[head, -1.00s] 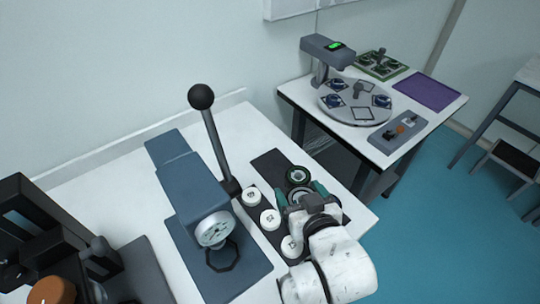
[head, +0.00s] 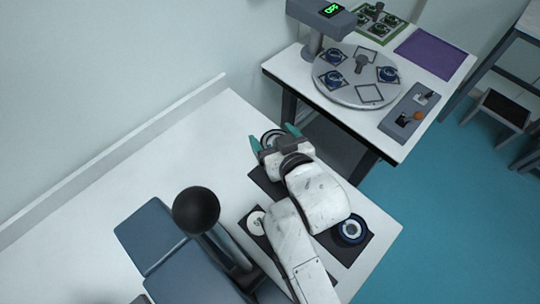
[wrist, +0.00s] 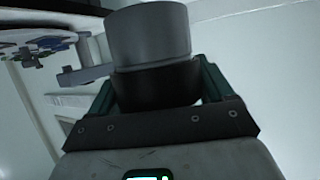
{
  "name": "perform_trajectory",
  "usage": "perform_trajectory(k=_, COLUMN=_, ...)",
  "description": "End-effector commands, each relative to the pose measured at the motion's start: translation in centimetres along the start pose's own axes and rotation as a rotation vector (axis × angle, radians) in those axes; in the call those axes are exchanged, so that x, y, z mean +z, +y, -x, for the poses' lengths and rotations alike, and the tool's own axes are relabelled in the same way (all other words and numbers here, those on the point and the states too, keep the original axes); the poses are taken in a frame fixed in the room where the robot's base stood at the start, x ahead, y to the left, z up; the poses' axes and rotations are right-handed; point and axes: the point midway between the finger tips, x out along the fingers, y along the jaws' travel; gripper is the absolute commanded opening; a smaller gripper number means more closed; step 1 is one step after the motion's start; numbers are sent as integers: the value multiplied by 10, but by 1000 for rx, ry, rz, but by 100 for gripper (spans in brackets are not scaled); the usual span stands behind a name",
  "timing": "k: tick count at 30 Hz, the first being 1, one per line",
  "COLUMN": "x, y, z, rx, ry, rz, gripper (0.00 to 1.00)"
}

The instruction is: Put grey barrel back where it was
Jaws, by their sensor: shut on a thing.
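The grey barrel (wrist: 150,35) has a smooth grey upper part and a black lower band. In the wrist view it stands between my gripper's teal fingers (wrist: 158,88), which are shut on its black band. In the head view my gripper (head: 274,138) is at the table's far side, and part of the barrel's round end (head: 269,136) shows between the fingers. A dark mat (head: 262,182) lies partly hidden under my arm. Another dark, ringed barrel (head: 350,229) stands upright on the dark mat's right part.
A lever with a black ball (head: 196,211) rises from the blue press (head: 152,240) at left. A white cap (head: 257,223) sits beside my arm. A second table holds a round turntable (head: 345,92), a grey control box (head: 409,112) and a purple mat (head: 434,52). A gap separates the tables.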

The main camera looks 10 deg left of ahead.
Motion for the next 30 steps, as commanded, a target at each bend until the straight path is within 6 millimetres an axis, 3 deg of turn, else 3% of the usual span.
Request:
perform_trajectory(k=6, x=36, y=-1, z=-14, rx=-1, ry=-3, rz=2, gripper=40)
perform_trajectory(k=18, x=76, y=0, z=-31, rx=0, ry=-2, rz=1, gripper=40)
perform_trajectory(k=30, x=82, y=0, z=-34, rx=0, ry=1, rz=1, gripper=40)
